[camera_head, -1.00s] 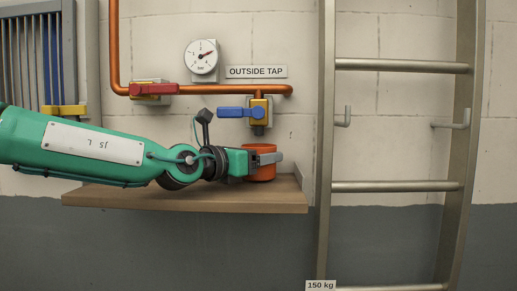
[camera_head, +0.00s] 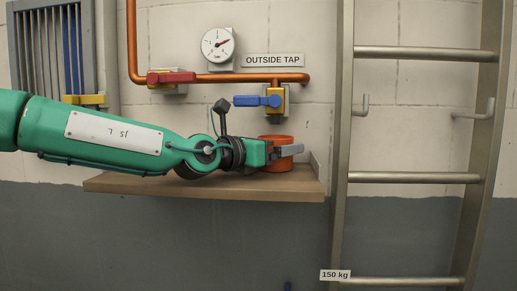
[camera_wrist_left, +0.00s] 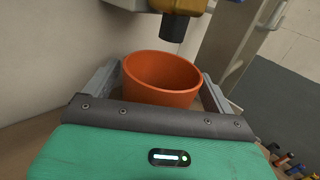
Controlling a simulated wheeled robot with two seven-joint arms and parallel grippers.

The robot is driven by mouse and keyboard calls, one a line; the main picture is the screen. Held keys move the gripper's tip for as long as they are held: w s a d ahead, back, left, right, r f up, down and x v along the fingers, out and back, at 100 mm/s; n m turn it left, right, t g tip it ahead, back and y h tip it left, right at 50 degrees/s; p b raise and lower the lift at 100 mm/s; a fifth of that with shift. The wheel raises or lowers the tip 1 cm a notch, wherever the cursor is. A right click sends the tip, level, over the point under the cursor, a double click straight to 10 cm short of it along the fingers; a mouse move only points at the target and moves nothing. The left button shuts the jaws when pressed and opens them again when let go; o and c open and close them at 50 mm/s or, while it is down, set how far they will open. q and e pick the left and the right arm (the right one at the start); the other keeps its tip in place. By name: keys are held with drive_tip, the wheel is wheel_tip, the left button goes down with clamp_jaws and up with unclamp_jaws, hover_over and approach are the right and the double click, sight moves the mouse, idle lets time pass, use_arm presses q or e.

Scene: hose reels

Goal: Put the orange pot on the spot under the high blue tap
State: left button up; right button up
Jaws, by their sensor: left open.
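The orange pot (camera_head: 277,164) stands upright on the wooden shelf (camera_head: 205,190), just below the outlet of the blue-handled tap (camera_head: 274,102). In the left wrist view the empty pot (camera_wrist_left: 161,76) sits between the two grey fingers of my left gripper (camera_wrist_left: 158,88), with a gap visible at least on the left side. The dark tap outlet (camera_wrist_left: 174,27) is above the pot's far rim. In the head view my left gripper (camera_head: 284,152) is at the pot's front, covering part of it. Any marked spot beneath the pot is hidden. My right gripper is not seen.
A copper pipe (camera_head: 215,78) with a red-handled valve (camera_head: 171,78) and a gauge (camera_head: 218,44) runs on the wall. A metal ladder (camera_head: 340,140) stands just right of the shelf. The shelf's left part lies beneath my arm.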

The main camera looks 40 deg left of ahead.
use_arm(q)
drive_tip(key=shift+s+b, duration=0.2)
drive_tip(key=shift+b, duration=0.1)
drive_tip(key=shift+s+a+b, duration=0.15)
drive_tip(key=shift+s+b, duration=0.15)
drive_tip(key=shift+s, duration=0.05)
drive_tip(key=b+v, duration=0.5)
drive_tip(key=v, duration=0.4)
drive_tip(key=shift+s, duration=0.4)
drive_tip(key=shift+s+a, duration=0.15)
drive_tip(key=shift+s, duration=0.4)
